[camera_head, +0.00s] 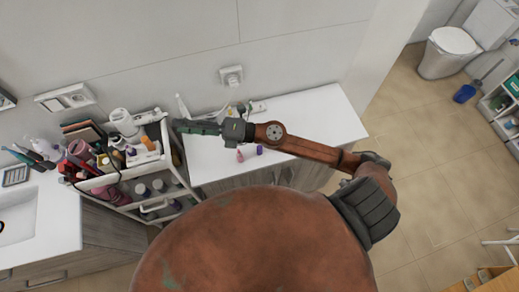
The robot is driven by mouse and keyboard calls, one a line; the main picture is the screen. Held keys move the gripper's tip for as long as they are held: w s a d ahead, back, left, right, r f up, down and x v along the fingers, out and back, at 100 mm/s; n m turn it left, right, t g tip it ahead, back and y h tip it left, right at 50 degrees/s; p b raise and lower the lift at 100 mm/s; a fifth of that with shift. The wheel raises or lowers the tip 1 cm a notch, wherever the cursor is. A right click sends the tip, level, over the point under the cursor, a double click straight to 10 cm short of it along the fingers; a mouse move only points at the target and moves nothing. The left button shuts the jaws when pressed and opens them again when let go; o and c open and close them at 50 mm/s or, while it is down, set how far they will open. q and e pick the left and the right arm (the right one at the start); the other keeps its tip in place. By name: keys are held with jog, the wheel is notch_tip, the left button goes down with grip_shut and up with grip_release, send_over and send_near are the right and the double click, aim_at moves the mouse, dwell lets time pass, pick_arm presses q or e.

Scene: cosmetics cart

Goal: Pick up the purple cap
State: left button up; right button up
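A small purple object (259,149), which looks like the purple cap, is on the white countertop (325,110), just below my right forearm in the picture. A small pink item (240,155) is to its left. My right gripper (180,125) reaches left across the counter to the right edge of the cart, away from the purple object. It is dark and small here, and I cannot tell whether its fingers are apart or hold anything. My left gripper is not in view.
The cosmetics cart (159,204) on the left is crowded with bottles, tubes and a white roll (123,121). Small items stand behind my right gripper on the counter. The counter's right part is clear. A sink counter (60,215) is at far left, a toilet (449,50) at upper right.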

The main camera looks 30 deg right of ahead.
jog(key=s+a+f+n+g, duration=0.3)
jog(key=f+n+g, duration=0.2)
jog(key=f, duration=0.1)
jog(key=n+g+h, duration=0.4)
jog(key=n+h, duration=0.3)
jog(key=h, duration=0.8)
send_over(260, 147)
jog(key=s, duration=0.1)
notch_tip(260, 147, down, 20)
jog(key=shift+a+r, duration=0.1)
jog(key=shift+r, duration=0.05)
jog(key=shift+f+p, duration=0.35)
jog(key=shift+f, duration=0.45)
jog(key=f, duration=0.1)
jog(key=f+p, duration=0.1)
jog(key=f, duration=0.1)
jog(key=w+f+p, duration=0.1)
jog(key=f, duration=0.1)
jog(key=shift+f, duration=0.5)
jog(key=shift+c, duration=0.2)
